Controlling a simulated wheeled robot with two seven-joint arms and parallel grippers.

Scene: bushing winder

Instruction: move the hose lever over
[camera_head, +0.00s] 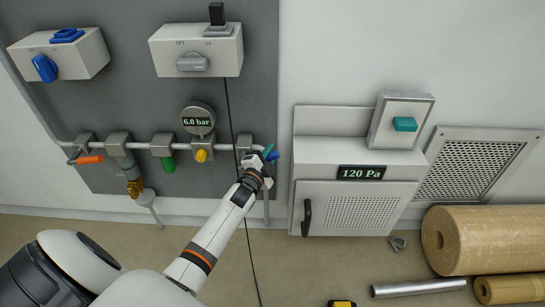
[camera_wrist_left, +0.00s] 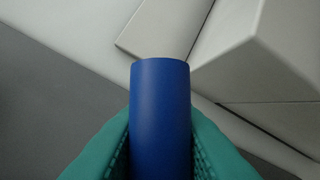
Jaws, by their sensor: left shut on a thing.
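The blue lever (camera_head: 273,156) sits at the right end of the grey wall pipe, near the panel's right edge. In the left wrist view its blue cylindrical grip (camera_wrist_left: 160,115) stands between teal finger pads. My left gripper (camera_head: 267,154) is shut on this blue lever; the finger pads press on both sides of it in the left wrist view (camera_wrist_left: 160,150). The lever's base is largely hidden behind my gripper. My right gripper is not in view.
Along the pipe are an orange lever (camera_head: 90,160), a green knob (camera_head: 169,165), a yellow knob (camera_head: 201,155) and a 6.0 bar gauge (camera_head: 198,119). A white cabinet (camera_head: 350,160) stands close on the right. A thin black cable (camera_head: 230,110) hangs beside my arm. Rolls (camera_head: 490,238) lie on the floor.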

